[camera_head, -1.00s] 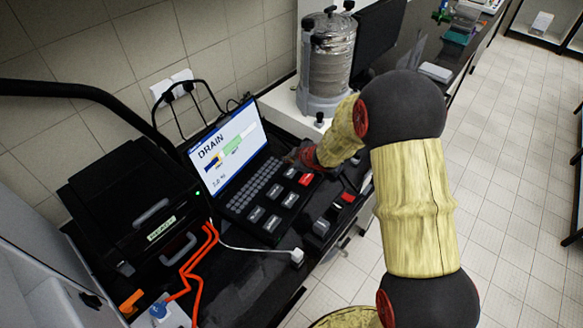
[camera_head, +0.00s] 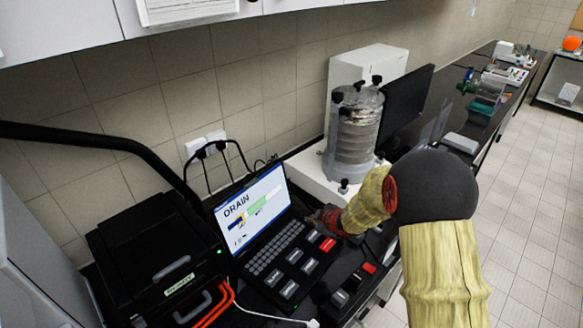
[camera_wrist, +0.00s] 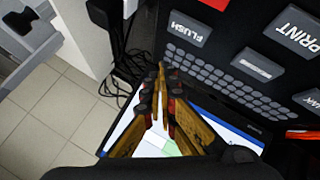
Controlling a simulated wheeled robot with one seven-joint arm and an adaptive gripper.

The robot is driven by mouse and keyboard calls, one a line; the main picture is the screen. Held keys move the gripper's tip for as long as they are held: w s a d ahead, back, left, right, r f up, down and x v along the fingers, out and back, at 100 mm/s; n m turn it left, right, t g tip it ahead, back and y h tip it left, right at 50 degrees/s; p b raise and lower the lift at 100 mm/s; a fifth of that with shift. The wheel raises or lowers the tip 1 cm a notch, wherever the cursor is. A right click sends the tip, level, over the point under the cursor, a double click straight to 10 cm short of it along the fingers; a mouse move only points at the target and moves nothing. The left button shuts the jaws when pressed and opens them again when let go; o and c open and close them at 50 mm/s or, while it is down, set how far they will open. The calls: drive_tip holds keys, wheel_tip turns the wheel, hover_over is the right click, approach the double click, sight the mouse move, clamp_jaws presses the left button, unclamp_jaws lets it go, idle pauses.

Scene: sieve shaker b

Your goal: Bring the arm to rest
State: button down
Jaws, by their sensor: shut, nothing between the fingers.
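My arm reaches in from the right in the head view, sleeved in yellow with a dark round joint. My gripper (camera_wrist: 161,95) shows in the wrist view with its fingertips together and nothing between them. It hangs over the control panel of a black console. The console's screen (camera_head: 250,210) reads DRAIN and shows a green bar. Below the screen are a keypad (camera_head: 277,248) and several large keys, one of them a red key (camera_head: 327,244). In the wrist view, a FLUSH key (camera_wrist: 187,29) and a PRINT key (camera_wrist: 292,32) are near the fingers.
A sieve shaker (camera_head: 355,125) with a metal stack stands behind the arm on a white base. A dark monitor (camera_head: 408,105) is beside it. A black case (camera_head: 160,265) with orange cables is left of the console. Floor (camera_head: 525,200) at the right is clear.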

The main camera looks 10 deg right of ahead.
drive_tip(key=s+d+f+m+g+h, duration=0.1)
drive_tip(key=s+d+f, duration=0.1)
drive_tip(key=s+d+f+m+h, duration=0.1)
drive_tip(key=s+d+f, duration=0.1)
drive_tip(key=shift+d+g, duration=0.2)
drive_tip(key=shift+g, duration=0.2)
drive_tip(key=s+d, duration=0.1)
drive_tip(key=s+d+m+g+h, duration=0.1)
drive_tip(key=shift+s+f+m, duration=0.2)
drive_tip(key=shift+s+m, duration=0.1)
drive_tip(key=shift+s, duration=0.05)
drive_tip(key=s+d+r+m+g+h+b, duration=0.15)
drive_tip(key=s+r+m, duration=0.35)
drive_tip(key=s, duration=0.5)
drive_tip(key=s+r+m+g+b, duration=0.1)
drive_tip(key=s+r+m+g, duration=0.1)
drive_tip(key=s+r, duration=0.6)
drive_tip(key=s+a+r+m+t+y+b, duration=0.1)
drive_tip(key=s+a+r+b, duration=0.1)
drive_tip(key=s+r, duration=0.3)
drive_tip(key=s+a+r+m+t+b, duration=0.1)
drive_tip(key=s+a+r+t+b, duration=0.1)
drive_tip(key=s, duration=0.8)
drive_tip(key=a+r+b, duration=0.1)
drive_tip(key=a+r, duration=0.1)
drive_tip(key=a, duration=0.1)
drive_tip(key=shift+s+r+y, duration=0.35)
drive_tip(key=shift+r, duration=0.05)
drive_tip(key=shift+a, duration=0.1)
idle(2.6)
